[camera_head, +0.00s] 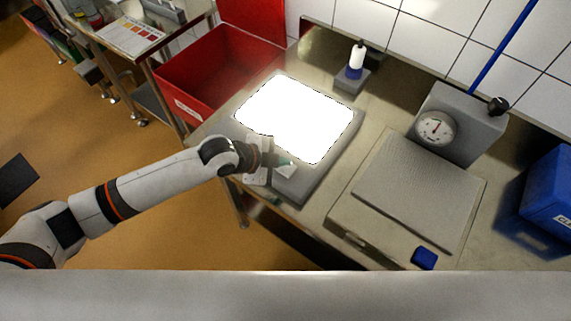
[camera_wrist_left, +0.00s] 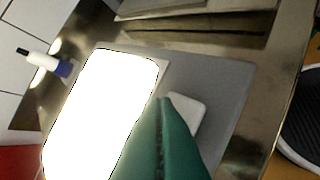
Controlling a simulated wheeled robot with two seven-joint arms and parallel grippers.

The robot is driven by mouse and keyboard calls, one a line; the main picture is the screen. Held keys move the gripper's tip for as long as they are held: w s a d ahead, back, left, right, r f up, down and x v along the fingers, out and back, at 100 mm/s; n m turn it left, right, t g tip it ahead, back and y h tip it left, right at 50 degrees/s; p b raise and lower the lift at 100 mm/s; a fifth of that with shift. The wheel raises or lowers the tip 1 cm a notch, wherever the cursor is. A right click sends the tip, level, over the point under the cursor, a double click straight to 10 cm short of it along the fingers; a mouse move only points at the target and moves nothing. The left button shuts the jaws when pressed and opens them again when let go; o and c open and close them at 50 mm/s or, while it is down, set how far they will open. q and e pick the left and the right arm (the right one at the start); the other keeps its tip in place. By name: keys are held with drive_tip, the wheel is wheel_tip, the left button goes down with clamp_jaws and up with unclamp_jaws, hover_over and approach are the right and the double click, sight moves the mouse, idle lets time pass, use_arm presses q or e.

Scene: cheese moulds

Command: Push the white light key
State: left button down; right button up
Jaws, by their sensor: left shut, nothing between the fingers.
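The light box (camera_head: 318,182) is a grey slab on the steel bench, and its panel (camera_head: 300,118) glows bright white. The white light key (camera_wrist_left: 188,116) is a small rounded block on the grey border beside the panel; it also shows in the head view (camera_head: 288,172), partly hidden by my gripper. My left gripper (camera_head: 284,160) is at the key, its green fingers shut and empty. In the left wrist view the fingertips (camera_wrist_left: 166,100) overlap the key's panel-side edge and hide part of it. I cannot tell whether they touch it. My right gripper is not in view.
A red crate (camera_head: 180,82) stands left of the light box. A small bottle (camera_head: 356,60) on a grey block stands behind it. A scale with a round dial (camera_head: 435,128) and flat plate (camera_head: 415,190) is to the right, with a blue crate (camera_head: 548,200) beyond.

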sight(282, 170)
use_arm(q)
wheel_tip(282, 170, up, 6)
drive_tip(key=p, duration=0.5)
drive_tip(key=shift+p, duration=0.3)
